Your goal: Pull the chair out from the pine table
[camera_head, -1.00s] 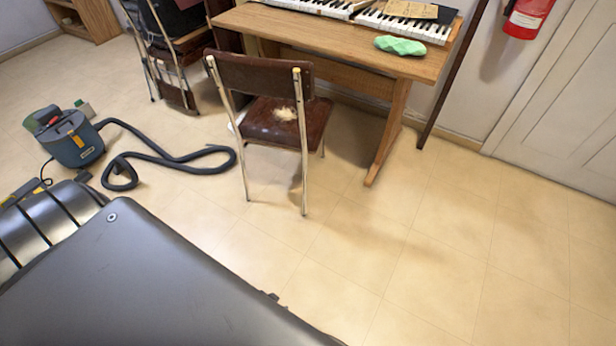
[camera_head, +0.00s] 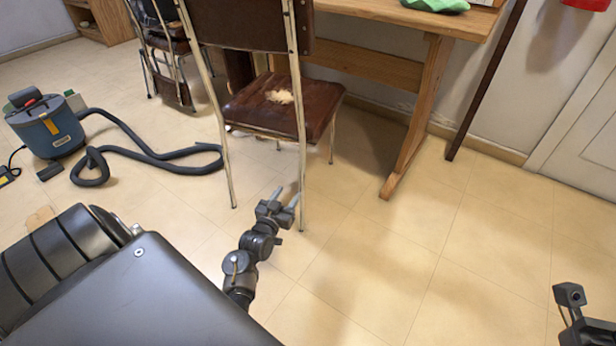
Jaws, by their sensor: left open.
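The chair (camera_head: 252,108) has a brown seat with a pale worn patch, a brown back and cream metal legs. It stands upright, its back towards me and its seat partly under the front of the pine table (camera_head: 418,120). My left gripper (camera_head: 285,195) is open and low in front of the chair, close to the lower part of its near right leg. Nothing shows between its fingers; I cannot tell whether it touches the leg.
A blue vacuum cleaner (camera_head: 48,128) and its dark hose (camera_head: 150,155) lie on the floor at left. Stacked chairs (camera_head: 165,60) stand behind. A dark pole (camera_head: 487,80) leans by the wall. The tiled floor at centre right is clear.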

